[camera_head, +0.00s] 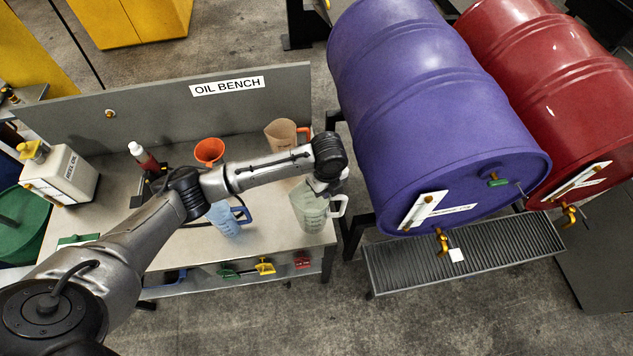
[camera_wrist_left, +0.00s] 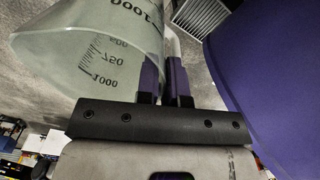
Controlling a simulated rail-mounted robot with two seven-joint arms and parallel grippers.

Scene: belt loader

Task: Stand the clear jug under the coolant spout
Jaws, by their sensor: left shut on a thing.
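The clear jug (camera_head: 309,212), with graduation marks, is upright at the right end of the oil bench; I cannot tell whether its base touches the bench. My left gripper (camera_head: 327,190) is at its handle. In the left wrist view the jug (camera_wrist_left: 95,60) shows large, and the fingers (camera_wrist_left: 165,82) are shut on its handle (camera_wrist_left: 173,48). A purple drum (camera_head: 430,130) has a brass spout (camera_head: 441,241) over a slatted drip tray (camera_head: 400,274). A red drum (camera_head: 545,75) has another brass spout (camera_head: 569,215). The drum labels are too small to read. My right gripper is out of view.
On the bench (camera_head: 265,243) stand a blue jug (camera_head: 225,220), a brown jug (camera_head: 281,135), an orange funnel (camera_head: 208,150) and a white oil can (camera_head: 62,175). A gap separates the bench from the drip tray, which is clear of jugs.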

